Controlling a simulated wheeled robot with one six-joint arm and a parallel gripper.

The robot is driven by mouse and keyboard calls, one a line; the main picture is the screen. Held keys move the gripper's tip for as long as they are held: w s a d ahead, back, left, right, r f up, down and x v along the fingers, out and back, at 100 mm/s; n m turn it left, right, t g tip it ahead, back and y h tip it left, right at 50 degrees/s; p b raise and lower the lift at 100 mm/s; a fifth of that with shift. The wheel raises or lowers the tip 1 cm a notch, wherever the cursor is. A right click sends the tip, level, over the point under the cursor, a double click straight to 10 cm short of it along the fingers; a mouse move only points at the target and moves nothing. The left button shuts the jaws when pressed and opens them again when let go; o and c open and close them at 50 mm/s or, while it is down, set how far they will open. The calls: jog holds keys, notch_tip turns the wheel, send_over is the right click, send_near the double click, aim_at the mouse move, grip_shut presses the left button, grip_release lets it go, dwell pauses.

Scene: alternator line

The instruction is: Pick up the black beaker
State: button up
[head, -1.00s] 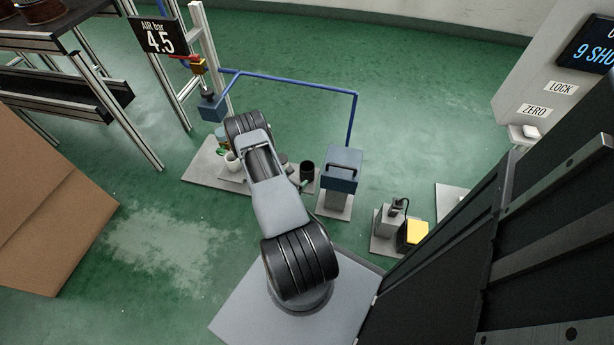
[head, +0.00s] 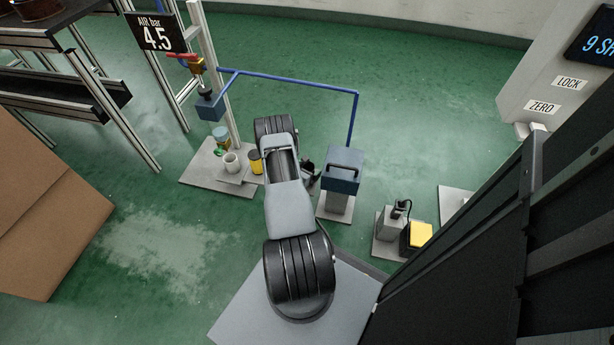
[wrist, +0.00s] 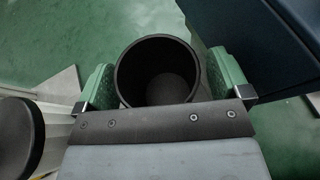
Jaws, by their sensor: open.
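The black beaker (wrist: 158,85) stands open-mouthed in the middle of the wrist view, and I look down into it. My gripper (wrist: 163,80) is open, with one green finger on each side of the beaker. The right finger looks very close to its wall; I cannot tell whether either finger touches it. The front plate of the gripper hides the near, lower part of the beaker. In the head view my arm covers much of this spot, and beaker and gripper are hard to tell apart there.
A blue-topped grey post (head: 342,172) stands just right of my gripper. To the left are a white cup (head: 231,163), a yellow jar (head: 256,162) and a green-topped jar (head: 221,138). A blue pipe (head: 290,82) runs behind. A yellow block (head: 418,234) is farther right.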

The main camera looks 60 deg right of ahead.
jog(key=c, duration=1)
jog(key=shift+r, duration=0.1)
